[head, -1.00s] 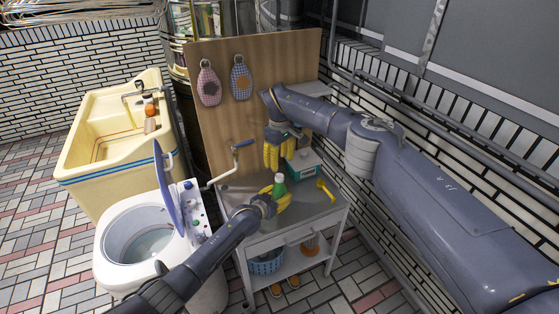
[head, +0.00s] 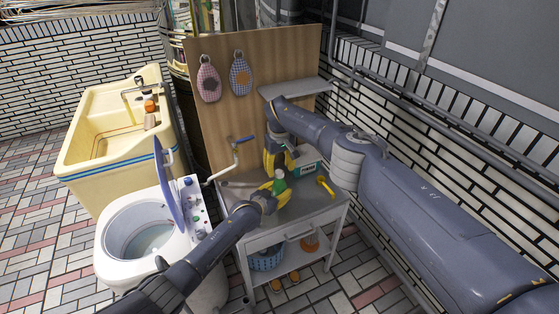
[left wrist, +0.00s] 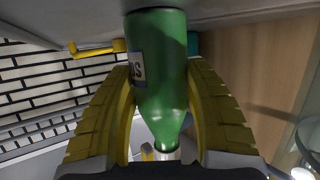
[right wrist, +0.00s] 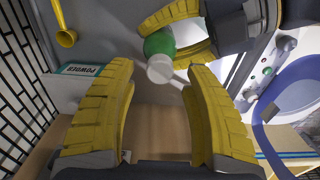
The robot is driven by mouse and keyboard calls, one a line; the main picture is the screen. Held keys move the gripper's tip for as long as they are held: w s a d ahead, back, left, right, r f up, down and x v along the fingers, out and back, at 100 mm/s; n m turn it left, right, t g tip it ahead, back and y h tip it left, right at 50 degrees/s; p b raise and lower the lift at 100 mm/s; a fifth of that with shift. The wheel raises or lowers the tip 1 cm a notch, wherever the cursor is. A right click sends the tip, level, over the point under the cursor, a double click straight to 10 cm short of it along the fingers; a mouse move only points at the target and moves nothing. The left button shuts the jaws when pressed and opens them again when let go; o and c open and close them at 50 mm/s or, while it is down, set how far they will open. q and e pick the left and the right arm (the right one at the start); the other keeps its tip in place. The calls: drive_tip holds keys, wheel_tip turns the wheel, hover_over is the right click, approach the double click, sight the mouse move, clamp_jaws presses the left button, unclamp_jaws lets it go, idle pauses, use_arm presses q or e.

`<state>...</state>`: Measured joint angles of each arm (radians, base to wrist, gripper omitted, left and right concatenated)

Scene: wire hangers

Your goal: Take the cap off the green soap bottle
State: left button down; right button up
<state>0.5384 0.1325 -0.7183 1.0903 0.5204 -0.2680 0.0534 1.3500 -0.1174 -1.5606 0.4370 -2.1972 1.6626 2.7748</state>
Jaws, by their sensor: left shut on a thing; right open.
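The green soap bottle (head: 279,186) is upright over the small table, with a pale cap on top. My left gripper (head: 273,187) is shut around the bottle's body. My right gripper (head: 279,160) is open above and behind the bottle. In the right wrist view, the white cap (right wrist: 160,68) lies ahead of the right gripper's fingertips (right wrist: 163,75), near the gap between them. I cannot tell whether they touch it.
A teal and white powder box (head: 308,163) stands behind the bottle. A yellow scoop-like object (head: 326,186) lies to its right. A blue-handled tap (head: 236,149) projects at the left of the wooden board (head: 212,118). The washing machine (head: 150,226) is beside the table.

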use_arm(q)
drive_tip(key=shift+f, duration=0.15)
use_arm(e)
drive_tip(key=shift+f, duration=1.25)
use_arm(q)
drive_tip(key=shift+s, duration=0.1)
use_arm(e)
drive_tip(key=shift+o, duration=0.2)
clamp_jaws()
